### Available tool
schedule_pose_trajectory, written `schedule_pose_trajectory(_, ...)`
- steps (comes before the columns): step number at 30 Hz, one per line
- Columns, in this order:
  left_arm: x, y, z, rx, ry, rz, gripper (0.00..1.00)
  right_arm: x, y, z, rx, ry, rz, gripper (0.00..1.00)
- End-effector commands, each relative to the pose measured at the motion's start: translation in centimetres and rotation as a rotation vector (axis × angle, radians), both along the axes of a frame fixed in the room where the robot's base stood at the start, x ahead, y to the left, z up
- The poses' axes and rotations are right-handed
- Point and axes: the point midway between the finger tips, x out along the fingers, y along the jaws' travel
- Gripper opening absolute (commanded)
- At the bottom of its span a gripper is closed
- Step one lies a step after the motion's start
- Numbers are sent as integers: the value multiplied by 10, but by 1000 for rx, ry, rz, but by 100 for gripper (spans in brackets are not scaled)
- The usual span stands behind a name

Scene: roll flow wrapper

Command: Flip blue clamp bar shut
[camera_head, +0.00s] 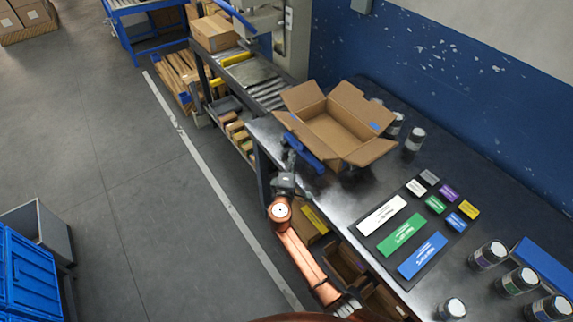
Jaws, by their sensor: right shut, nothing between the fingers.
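A long blue bar (303,152) lies slantwise at the near left edge of the dark table, just in front of the open cardboard box. A second blue bar (236,18) is tilted on the grey machine at the top. I cannot tell for sure which of the two is the clamp bar. My right gripper (290,153) is shut and empty. Its fingertips are close to the left part of the nearer blue bar; I cannot tell whether they touch it. My left gripper is not in view.
The open cardboard box (336,124) stands behind the nearer bar. Black jars (414,140) stand right of it. A mat with coloured labels (402,235) covers the table's middle. A roller conveyor (262,88) adjoins the table's far left end. The floor at left is open.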

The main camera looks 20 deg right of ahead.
Motion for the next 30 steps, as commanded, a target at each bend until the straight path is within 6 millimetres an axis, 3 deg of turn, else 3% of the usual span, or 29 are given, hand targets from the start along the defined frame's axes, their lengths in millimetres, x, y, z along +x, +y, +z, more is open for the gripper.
schedule_pose_trajectory(6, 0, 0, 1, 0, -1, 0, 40, 6, -16, 1, 0, -1, 1, 0)
schedule_pose_trajectory(19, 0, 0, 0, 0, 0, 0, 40, 7, -21, 1, 0, -1, 0, 0)
schedule_pose_trajectory(27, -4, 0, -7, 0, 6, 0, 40, 20, -56, 0, -1, 0, -1, 0)
schedule_pose_trajectory(30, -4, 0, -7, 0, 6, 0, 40, 21, -60, 1, 0, -1, -3, 0)
